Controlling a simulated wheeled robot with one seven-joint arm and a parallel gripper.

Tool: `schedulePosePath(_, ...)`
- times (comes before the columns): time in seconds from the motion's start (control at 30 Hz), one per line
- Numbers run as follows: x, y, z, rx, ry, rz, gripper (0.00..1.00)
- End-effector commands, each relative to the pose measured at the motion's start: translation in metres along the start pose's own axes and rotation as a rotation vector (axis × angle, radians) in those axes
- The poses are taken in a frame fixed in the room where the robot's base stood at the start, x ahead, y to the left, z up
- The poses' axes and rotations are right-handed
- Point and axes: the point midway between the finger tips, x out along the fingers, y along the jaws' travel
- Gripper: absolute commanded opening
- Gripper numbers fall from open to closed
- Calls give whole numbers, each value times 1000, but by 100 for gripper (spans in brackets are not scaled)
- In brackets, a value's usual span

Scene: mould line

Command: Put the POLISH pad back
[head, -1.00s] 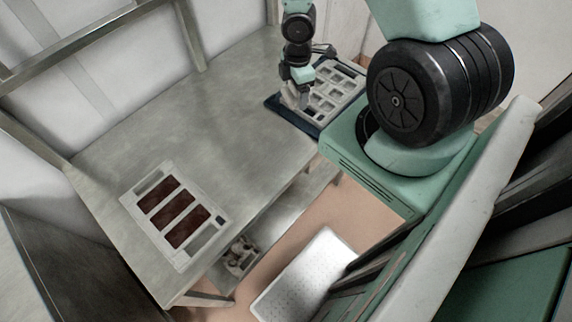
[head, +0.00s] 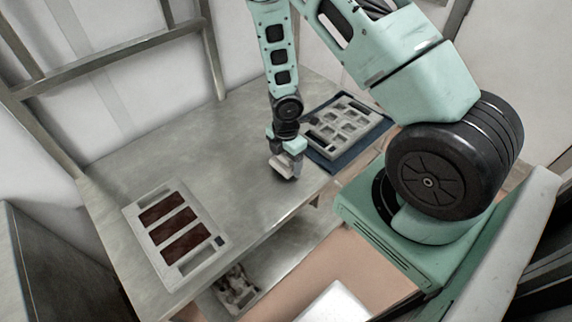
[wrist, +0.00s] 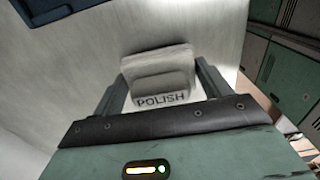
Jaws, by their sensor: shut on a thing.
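The POLISH pad (wrist: 158,82) is a pale grey block with a raised part and the word POLISH on its near side. My gripper (wrist: 160,88) is shut on it, one finger at each side. In the head view my gripper (head: 287,170) hangs over the middle of the metal table, left of the grey moulded tray (head: 322,139). The pale pad (head: 280,163) shows partly there at the fingers. The tray has several recesses and lies on a dark blue mat (head: 345,165). Whether the pad touches the table is unclear.
A white panel (head: 140,222) with three dark red strips lies at the table's front left. The metal table (head: 185,155) is clear between panel and gripper. A lower shelf (head: 268,268) holds jumbled grey parts. A metal frame (head: 125,47) stands along the back left.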

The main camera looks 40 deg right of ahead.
Motion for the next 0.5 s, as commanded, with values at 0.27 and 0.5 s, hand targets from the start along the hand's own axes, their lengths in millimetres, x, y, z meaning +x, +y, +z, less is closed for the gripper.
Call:
schedulePosePath(0.27, 16, 0, 1, 0, -1, 1, 58)
schedulePosePath(0.5, 19, 0, 0, 1, -1, 1, 58)
